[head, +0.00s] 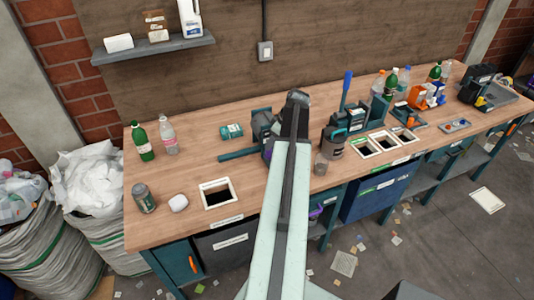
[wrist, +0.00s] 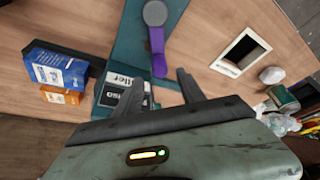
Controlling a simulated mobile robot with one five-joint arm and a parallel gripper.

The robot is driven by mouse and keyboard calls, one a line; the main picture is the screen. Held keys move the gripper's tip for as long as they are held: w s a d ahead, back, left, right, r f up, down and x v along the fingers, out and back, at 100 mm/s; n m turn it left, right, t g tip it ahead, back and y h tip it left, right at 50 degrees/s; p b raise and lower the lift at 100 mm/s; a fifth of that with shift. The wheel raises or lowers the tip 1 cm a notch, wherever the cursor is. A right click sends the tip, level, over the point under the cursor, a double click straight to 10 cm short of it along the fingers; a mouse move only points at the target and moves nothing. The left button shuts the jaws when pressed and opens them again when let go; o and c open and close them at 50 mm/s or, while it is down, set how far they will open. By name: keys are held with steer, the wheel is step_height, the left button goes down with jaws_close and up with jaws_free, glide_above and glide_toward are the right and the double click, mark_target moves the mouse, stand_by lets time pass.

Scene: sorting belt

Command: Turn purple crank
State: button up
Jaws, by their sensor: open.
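The purple crank (wrist: 157,50) shows in the wrist view as a purple arm running down from a round grey end (wrist: 154,14), over a teal base plate (wrist: 130,45). My gripper (wrist: 160,76) is open, with one dark finger on each side of the crank's lower end. I cannot tell whether either finger touches it. In the head view my arm reaches over the bench and hides the gripper's fingers. A small purple patch (head: 267,152) shows just left of my arm, beside a dark machine (head: 262,125).
A black labelled box (wrist: 122,95) stands close left of my fingers in the wrist view, with a blue packet (wrist: 58,70) further left. A framed opening (wrist: 240,52) lies to the right.

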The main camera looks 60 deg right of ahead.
steer(key=b+x, duration=0.4)
steer(key=x, duration=0.2)
jaws_close()
stand_by(1.2)
